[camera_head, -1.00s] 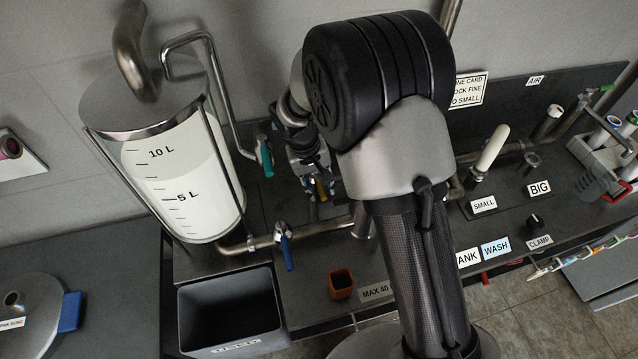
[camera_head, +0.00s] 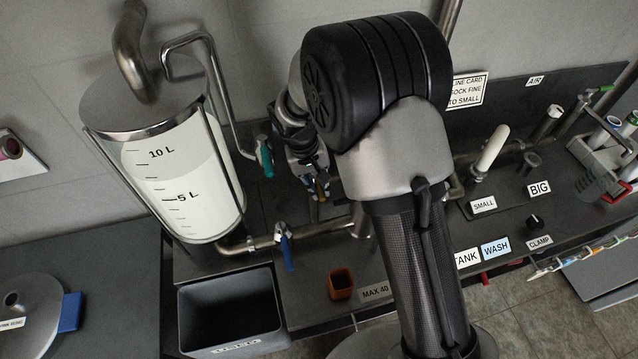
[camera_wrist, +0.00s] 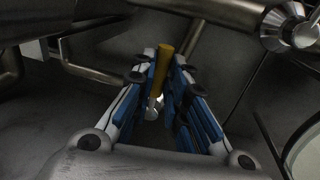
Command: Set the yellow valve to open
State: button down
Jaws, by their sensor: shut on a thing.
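The yellow valve handle (camera_wrist: 163,66) shows in the wrist view as a short yellow bar between my gripper's fingers, with a metal stem below it. My gripper (camera_wrist: 164,85) has blue-padded fingers on both sides of the bar and is shut on it. In the head view my gripper (camera_head: 317,188) is at the pipe behind the bench, right of the tank. The yellow handle is mostly hidden there by the fingers and my arm.
A teal-handled valve (camera_head: 265,158) stands close left of my gripper. A blue-handled valve (camera_head: 286,250) sits on the lower pipe. The clear tank (camera_head: 185,180) is at left. A grey bin (camera_head: 232,310) and an orange cup (camera_head: 341,284) are in front.

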jog(key=a+m, duration=0.1)
jog(key=m, duration=0.1)
jog(key=a+m+g+p, duration=0.1)
jog(key=m, duration=0.1)
jog(key=shift+w+a, duration=0.1)
jog(key=shift+a, duration=0.2)
jog(key=c, duration=1.6)
grip_release()
jog(key=r, duration=0.4)
jog(key=a+r, duration=0.1)
jog(key=r, duration=0.3)
jog(key=a+r, duration=0.1)
jog(key=r, duration=0.2)
jog(key=shift+w+a+r, duration=0.1)
jog(key=shift+a+r, duration=0.05)
jog(key=shift+r, duration=0.25)
